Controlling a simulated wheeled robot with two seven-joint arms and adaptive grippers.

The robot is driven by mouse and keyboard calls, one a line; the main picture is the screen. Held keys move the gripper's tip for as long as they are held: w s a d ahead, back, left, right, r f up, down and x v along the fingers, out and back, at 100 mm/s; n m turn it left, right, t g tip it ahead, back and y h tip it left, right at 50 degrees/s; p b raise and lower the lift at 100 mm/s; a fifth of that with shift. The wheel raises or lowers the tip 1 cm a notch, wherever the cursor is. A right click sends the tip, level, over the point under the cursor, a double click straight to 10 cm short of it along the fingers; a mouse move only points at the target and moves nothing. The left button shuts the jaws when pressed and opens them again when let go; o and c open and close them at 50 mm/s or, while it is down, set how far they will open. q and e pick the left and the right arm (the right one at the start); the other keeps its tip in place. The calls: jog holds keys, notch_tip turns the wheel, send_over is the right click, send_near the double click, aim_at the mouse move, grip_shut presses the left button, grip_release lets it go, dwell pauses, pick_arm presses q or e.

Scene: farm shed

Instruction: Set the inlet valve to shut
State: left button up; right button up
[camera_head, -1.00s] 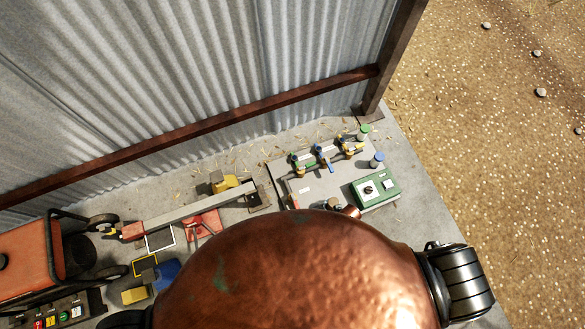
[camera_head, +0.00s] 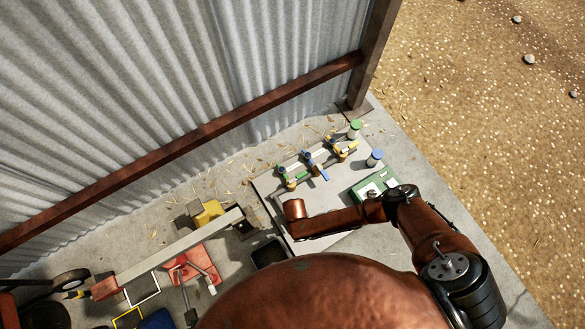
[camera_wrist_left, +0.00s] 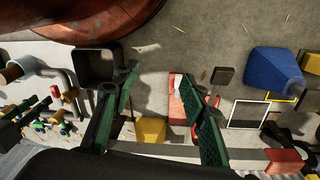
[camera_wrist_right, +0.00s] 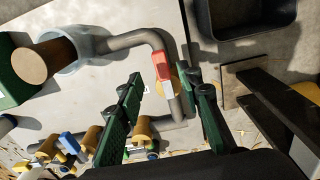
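A small red lever (camera_wrist_right: 162,66) sits on a bent grey pipe (camera_wrist_right: 125,41) in the right wrist view. It appears roughly in line with that stretch of pipe. No label reads "inlet". My right gripper (camera_wrist_right: 160,78) is open, with the lever showing between its fingertips; contact cannot be told. In the head view my right arm covers that part of the grey panel (camera_head: 270,186), and its fingers are hidden. Green (camera_head: 294,177), blue (camera_head: 318,170) and yellow (camera_head: 344,150) valve handles stand along the panel's back. My left gripper (camera_wrist_left: 168,82) is open and empty.
A long grey bar (camera_head: 180,245) and a red stand (camera_head: 190,268) lie left. Corrugated wall rises behind.

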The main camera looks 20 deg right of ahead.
notch_tip(320, 180, down, 6)
jog(key=b, duration=0.3)
jog(key=shift+r, duration=0.15)
jog(key=shift+f, duration=0.2)
pick_arm(q)
jog(key=w+d+f+t+h, duration=0.1)
jog(key=w+d+f+t, duration=0.2)
jog(key=w+f, duration=0.3)
jog(key=shift+d+f, duration=0.25)
jog(key=shift+d, duration=0.55)
pick_arm(e)
jog(key=shift+c, duration=0.6)
grip_shut()
